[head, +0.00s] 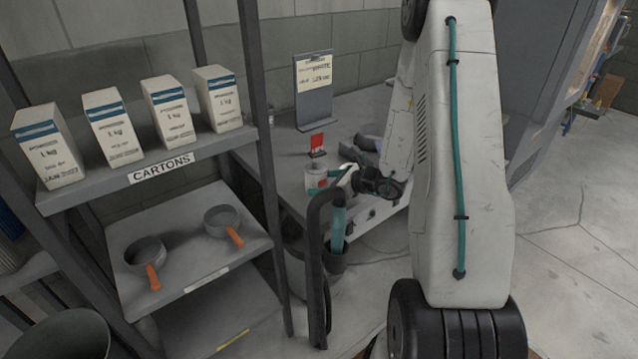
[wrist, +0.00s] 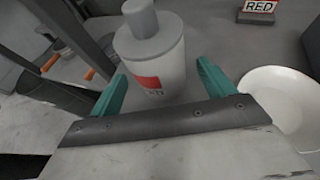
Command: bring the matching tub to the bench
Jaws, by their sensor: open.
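A white tub (wrist: 152,62) with a grey lid and a red label stands upright in the wrist view, on the grey bench top as far as I can see. The same tub shows in the head view (head: 315,178) near the bench's front edge. My gripper (wrist: 160,70) is open, with one teal finger on each side of the tub; whether either finger touches it I cannot tell. In the head view my gripper (head: 327,182) is at the tub, partly hidden by my arm. A red card (head: 317,143) stands on the bench (head: 283,158) behind the tub; its sign reads RED (wrist: 259,7).
A clipboard (head: 314,88) stands at the back of the bench. A white plate (wrist: 282,100) lies right of my gripper. The shelf rack at left holds several cartons (head: 110,125) and two orange-handled pans (head: 146,252). Open floor (head: 575,240) lies at right.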

